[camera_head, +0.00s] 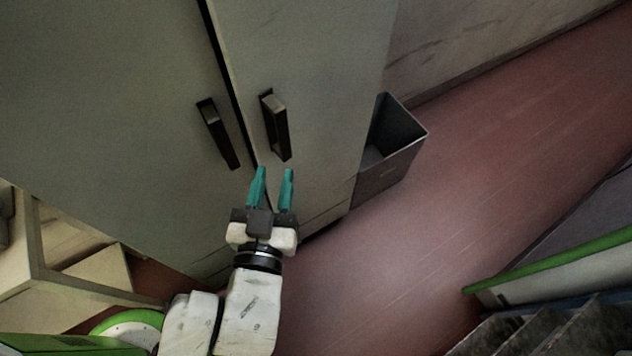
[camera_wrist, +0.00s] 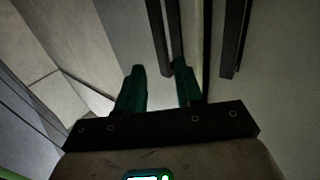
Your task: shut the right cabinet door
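The right cabinet door (camera_head: 320,70) is grey and carries a dark upright bar handle (camera_head: 275,125). A dark gap runs between it and the left door (camera_head: 110,90), so the right door looks slightly ajar. The left door has its own dark handle (camera_head: 218,133). My gripper (camera_head: 274,172) has two teal fingers spread apart with nothing between them. It is just below the right door's handle in the head view; I cannot tell whether it touches the door. In the wrist view, the open fingers (camera_wrist: 159,68) are near dark handle bars and a door edge.
An open grey bin (camera_head: 390,165) stands right of the cabinet. A pale wooden shelf piece (camera_head: 70,265) is at lower left. A green-edged structure (camera_head: 550,265) is at lower right. Reddish floor (camera_head: 450,190) is clear between.

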